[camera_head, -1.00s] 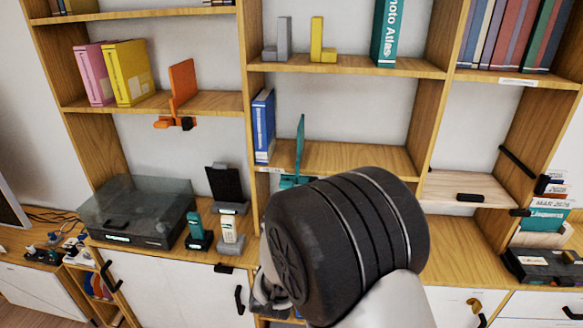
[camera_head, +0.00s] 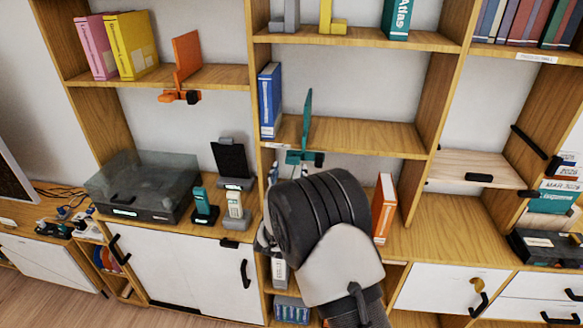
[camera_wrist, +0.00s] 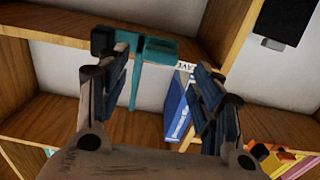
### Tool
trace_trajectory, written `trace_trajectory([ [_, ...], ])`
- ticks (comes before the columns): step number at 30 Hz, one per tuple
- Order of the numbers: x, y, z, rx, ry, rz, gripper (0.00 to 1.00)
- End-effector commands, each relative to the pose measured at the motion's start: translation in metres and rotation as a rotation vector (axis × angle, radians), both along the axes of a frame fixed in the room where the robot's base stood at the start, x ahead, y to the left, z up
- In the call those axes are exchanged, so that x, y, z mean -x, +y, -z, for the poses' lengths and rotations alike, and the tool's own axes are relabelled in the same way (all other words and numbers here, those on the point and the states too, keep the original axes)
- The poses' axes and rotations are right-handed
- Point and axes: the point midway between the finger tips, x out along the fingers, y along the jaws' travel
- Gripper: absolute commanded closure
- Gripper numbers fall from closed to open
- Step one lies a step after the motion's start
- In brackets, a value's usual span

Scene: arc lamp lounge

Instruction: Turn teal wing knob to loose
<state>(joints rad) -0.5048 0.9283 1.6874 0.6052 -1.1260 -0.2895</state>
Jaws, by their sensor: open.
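A teal clamp piece (camera_head: 300,157) sits at the front edge of the middle shelf, with an upright teal plate (camera_head: 307,120) above it and a black block (camera_head: 319,159) at its right end. In the wrist view the picture is upside down; the teal piece (camera_wrist: 158,50) lies near and between the fingertips, with the black block (camera_wrist: 103,40) by the left finger. I cannot clearly make out which part is the wing knob or its setting. My gripper (camera_wrist: 161,62) is open and appears empty. In the head view my wrist hides most of it, below the clamp.
A blue book (camera_head: 270,100) stands left of the teal plate. An orange book (camera_head: 384,208) stands right of my wrist. A similar orange clamp (camera_head: 180,96) is on the upper left shelf. Small devices (camera_head: 236,205) stand on the counter at left. The shelf right of the plate is clear.

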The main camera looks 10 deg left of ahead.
Motion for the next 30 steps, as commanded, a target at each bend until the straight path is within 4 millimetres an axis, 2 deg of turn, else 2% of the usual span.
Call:
trace_trajectory([
  [3,-0.023,-0.001,0.001,-0.001,-0.001,0.001,0.40],
  [10,-0.046,-0.002,0.000,-0.001,0.000,0.000,0.40],
  [20,-0.049,-0.002,0.000,0.000,0.001,-0.001,0.40],
  [30,-0.049,-0.002,0.000,0.000,0.000,-0.001,0.62],
])
